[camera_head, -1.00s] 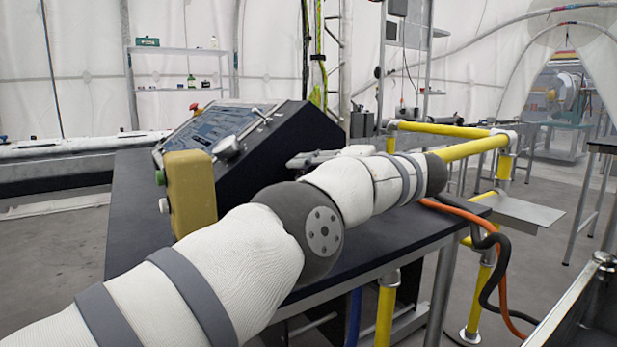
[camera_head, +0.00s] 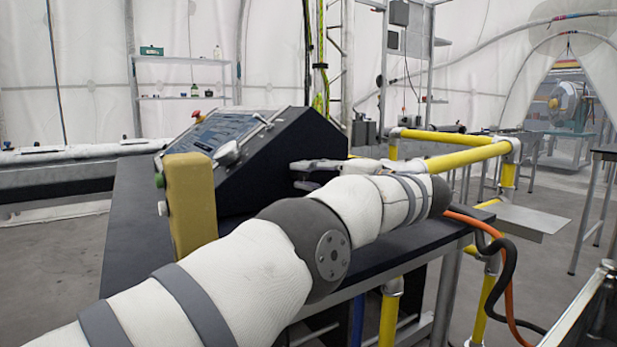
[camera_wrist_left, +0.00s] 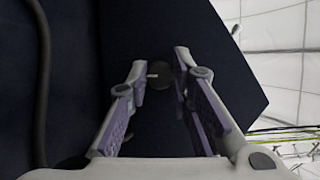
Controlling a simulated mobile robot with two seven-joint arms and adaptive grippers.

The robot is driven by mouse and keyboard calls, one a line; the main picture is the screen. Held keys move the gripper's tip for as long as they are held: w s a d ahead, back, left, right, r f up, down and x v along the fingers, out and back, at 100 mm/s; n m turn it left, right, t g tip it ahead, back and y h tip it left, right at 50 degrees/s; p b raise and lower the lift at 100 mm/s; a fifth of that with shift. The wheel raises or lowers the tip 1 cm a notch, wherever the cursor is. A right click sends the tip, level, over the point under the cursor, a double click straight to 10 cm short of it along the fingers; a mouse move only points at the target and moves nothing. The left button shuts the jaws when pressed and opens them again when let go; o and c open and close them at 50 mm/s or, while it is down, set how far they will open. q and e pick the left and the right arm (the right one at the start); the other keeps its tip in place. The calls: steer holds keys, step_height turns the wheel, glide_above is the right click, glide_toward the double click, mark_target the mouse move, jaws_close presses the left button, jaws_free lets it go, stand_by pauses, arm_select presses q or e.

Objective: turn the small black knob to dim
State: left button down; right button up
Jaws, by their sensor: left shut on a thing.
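The small black knob (camera_wrist_left: 162,82) shows in the left wrist view as a dark round shape with a short pale mark, on the dark console face. My left gripper (camera_wrist_left: 164,72) has a fingertip on each side of it and is shut on it. In the head view my left gripper (camera_head: 296,175) is beside the dark right side of the console (camera_head: 272,165). The knob cannot be made out there. My right gripper is not in view.
The console stands on a dark table (camera_head: 130,240). A tan box (camera_head: 188,205) with a green button stands at its left front. Yellow rails (camera_head: 455,157) and orange and black hoses (camera_head: 505,275) are to the right. A dark cable (camera_wrist_left: 42,85) runs at the left in the wrist view.

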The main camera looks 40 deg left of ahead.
arm_select(q)
steer(key=c, duration=1.4)
jaws_free()
